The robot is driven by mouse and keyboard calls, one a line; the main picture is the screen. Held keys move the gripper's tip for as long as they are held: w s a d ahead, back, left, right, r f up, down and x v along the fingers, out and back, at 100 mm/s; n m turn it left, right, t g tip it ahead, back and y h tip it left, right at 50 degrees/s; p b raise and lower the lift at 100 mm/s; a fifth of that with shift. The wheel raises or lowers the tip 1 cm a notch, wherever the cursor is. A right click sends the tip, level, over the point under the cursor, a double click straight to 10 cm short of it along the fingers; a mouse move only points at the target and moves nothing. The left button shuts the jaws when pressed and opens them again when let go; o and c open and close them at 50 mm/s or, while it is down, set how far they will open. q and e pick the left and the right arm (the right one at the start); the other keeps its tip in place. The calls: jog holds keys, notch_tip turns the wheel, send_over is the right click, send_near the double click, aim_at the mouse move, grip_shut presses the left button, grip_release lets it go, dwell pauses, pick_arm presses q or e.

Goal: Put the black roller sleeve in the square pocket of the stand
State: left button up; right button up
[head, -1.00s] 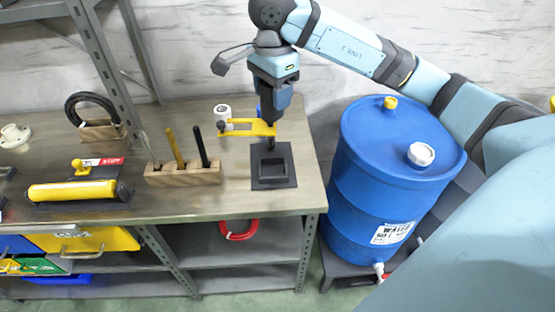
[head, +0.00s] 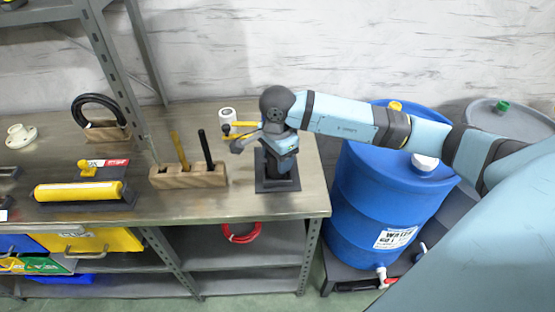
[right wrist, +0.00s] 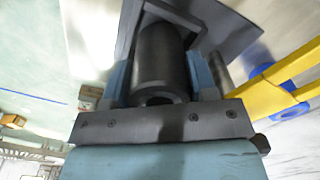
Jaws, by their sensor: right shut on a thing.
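My right gripper (head: 281,176) is low over the black stand (head: 262,186) near the right end of the workbench. In the right wrist view its blue fingers (right wrist: 162,80) are shut on the black roller sleeve (right wrist: 162,55), one on each side. The sleeve's far end lies at the raised square rim of the stand's pocket (right wrist: 125,35), and the flat stand plate (right wrist: 225,25) shows beside it. How deep the sleeve sits is hidden. In the head view the gripper covers the sleeve and most of the pocket. My left gripper is not in view.
A yellow bracket (head: 243,125) and a white roll (head: 227,115) stand just behind the stand. A wooden block (head: 188,178) with upright tools is to its left. A blue water barrel (head: 375,215) stands right of the bench.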

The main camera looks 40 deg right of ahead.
jog(key=shift+f, duration=0.55)
jog(key=shift+f, duration=0.15)
jog(key=o, duration=0.7)
